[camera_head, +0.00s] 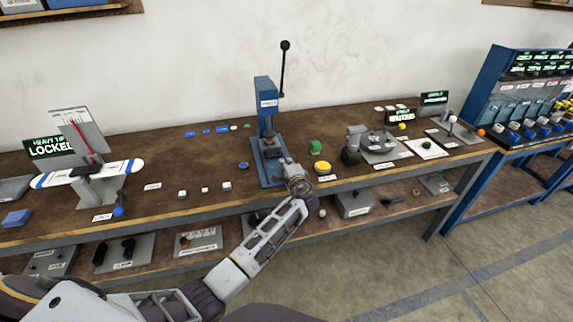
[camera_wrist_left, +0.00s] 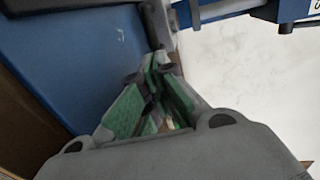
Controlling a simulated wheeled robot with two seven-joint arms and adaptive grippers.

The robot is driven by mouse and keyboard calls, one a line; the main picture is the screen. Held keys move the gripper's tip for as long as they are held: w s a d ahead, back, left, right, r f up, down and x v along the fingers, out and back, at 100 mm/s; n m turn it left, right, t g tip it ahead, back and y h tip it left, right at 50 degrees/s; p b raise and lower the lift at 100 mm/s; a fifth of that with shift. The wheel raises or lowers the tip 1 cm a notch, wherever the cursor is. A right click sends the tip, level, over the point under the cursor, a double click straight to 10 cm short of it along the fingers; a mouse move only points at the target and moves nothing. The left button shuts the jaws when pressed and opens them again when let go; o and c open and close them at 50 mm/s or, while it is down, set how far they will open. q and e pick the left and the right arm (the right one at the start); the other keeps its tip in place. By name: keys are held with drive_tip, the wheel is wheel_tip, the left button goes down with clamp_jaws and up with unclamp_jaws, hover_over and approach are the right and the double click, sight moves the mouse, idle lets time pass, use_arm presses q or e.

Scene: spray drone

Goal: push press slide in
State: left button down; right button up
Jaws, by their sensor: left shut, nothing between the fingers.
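The blue press (camera_head: 266,110) stands upright on the workbench in the head view, with a tall black lever (camera_head: 283,65) rising above it. The dark slide (camera_head: 270,150) sits low at the front of the press. My left gripper (camera_head: 291,166) is at the front right of the press base, close to the slide; contact cannot be told. In the left wrist view its green-padded fingers (camera_wrist_left: 152,100) are together and empty, with the blue press (camera_wrist_left: 75,50) around and above them. My right gripper is not in view.
Small white cubes (camera_head: 205,190) and a blue piece (camera_head: 243,165) lie to the left. A lower shelf holds several trays.

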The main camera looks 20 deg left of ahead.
use_arm(q)
drive_tip(key=shift+s, duration=0.2)
drive_tip(key=shift+v, duration=4.45)
drive_tip(key=shift+f, duration=0.1)
